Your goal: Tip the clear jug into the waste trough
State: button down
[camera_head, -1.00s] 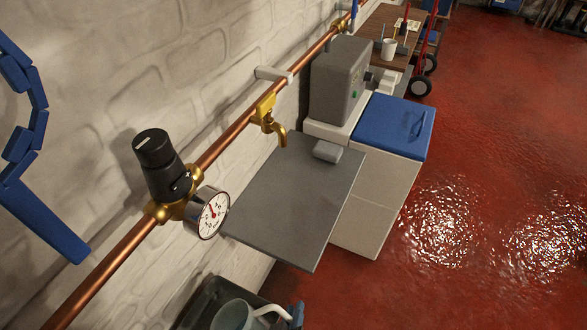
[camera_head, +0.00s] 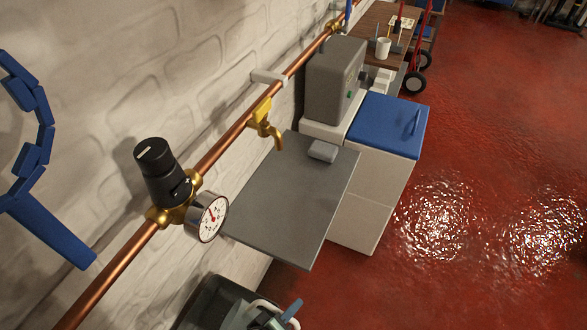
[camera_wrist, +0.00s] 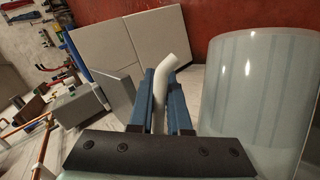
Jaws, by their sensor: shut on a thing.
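The clear jug (camera_wrist: 258,90), a pale translucent cylinder, fills the right of the wrist view. Its white handle (camera_wrist: 174,52) runs between the two blue fingers of my gripper (camera_wrist: 158,85), which is shut on it. In the head view, the jug (camera_head: 239,316) is cut off at the bottom edge, with a blue finger (camera_head: 291,309) beside its handle. A dark open container (camera_head: 212,286), seemingly the waste trough, lies below and around the jug in that view. Its inside is mostly hidden, and I cannot tell whether the jug touches it. The jug's contents do not show clearly.
A grey board (camera_head: 292,205) juts from the wall beside the trough, below a brass tap (camera_head: 266,125). A copper pipe (camera_head: 222,150) with a gauge (camera_head: 211,218) runs along the wall. A blue-topped cabinet (camera_head: 382,125) stands beyond. The red floor (camera_head: 490,170) is clear at right.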

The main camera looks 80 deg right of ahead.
jog(key=shift+w+d+r+n+g, duration=0.2)
jog(key=shift+w+n+g, duration=0.25)
jog(key=shift+g, duration=0.15)
jog(key=shift+w+d+r+n+g, duration=0.1)
jog(key=shift+w+r+n+g, duration=0.1)
jog(key=shift+w+n+g, duration=0.3)
jog(key=w+d+r+n+g+b, duration=0.1)
jog(key=w+r+n+g, duration=0.1)
jog(key=w+r+g, duration=0.2)
jog(key=shift+w+r+n+b, duration=0.25)
jog(key=shift+w+n+b, duration=0.05)
jog(key=shift+w+n, duration=0.05)
dwell(1.3)
jog(key=shift+w, duration=0.1)
dwell(0.4)
dwell(1.8)
